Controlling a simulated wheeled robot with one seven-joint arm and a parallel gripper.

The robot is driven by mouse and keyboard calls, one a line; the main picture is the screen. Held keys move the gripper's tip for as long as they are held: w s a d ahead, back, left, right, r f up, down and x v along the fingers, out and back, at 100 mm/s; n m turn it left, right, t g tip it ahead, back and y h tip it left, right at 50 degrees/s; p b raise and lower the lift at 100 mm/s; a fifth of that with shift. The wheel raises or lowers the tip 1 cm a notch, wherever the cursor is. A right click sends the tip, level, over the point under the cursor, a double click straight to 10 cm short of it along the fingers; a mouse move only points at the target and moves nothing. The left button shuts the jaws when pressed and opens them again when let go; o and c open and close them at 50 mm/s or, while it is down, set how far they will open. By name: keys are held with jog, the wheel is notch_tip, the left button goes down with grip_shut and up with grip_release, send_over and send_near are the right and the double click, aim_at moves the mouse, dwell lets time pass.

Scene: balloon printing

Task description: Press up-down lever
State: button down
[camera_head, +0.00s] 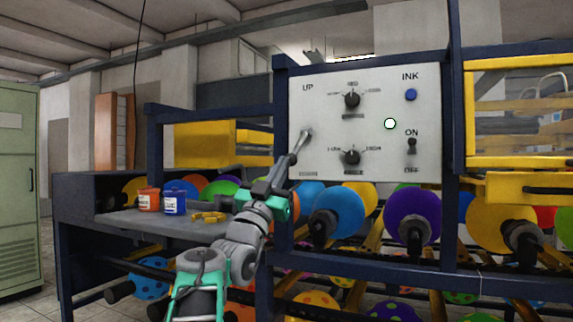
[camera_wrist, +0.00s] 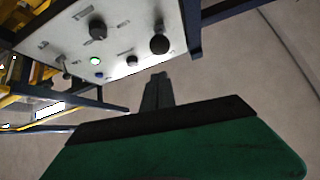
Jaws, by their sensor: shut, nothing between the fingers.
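The up-down lever has a black ball knob (camera_wrist: 160,43) in the wrist view. It stands out from the white control panel (camera_head: 370,122). In the head view the lever (camera_head: 304,138) is a grey stem at the panel's left side, below the "UP" label. My gripper (camera_wrist: 157,77) is shut and empty, its fingers together. In the wrist view its tips are just below the ball knob in the picture, with a gap showing between them. In the head view my gripper (camera_head: 281,170) is close to the lever's outer end; contact cannot be told there.
The panel also carries two dial knobs, a blue ink button (camera_head: 411,95), a lit round light (camera_head: 390,123) and an on-off switch (camera_head: 412,145). Dark blue frame posts border it. Balloon discs on rollers lie below. Ink cups (camera_head: 174,202) stand on the side table at left.

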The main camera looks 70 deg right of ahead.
notch_tip(320, 180, down, 6)
jog(key=a, duration=0.2)
jog(key=shift+w, duration=0.2)
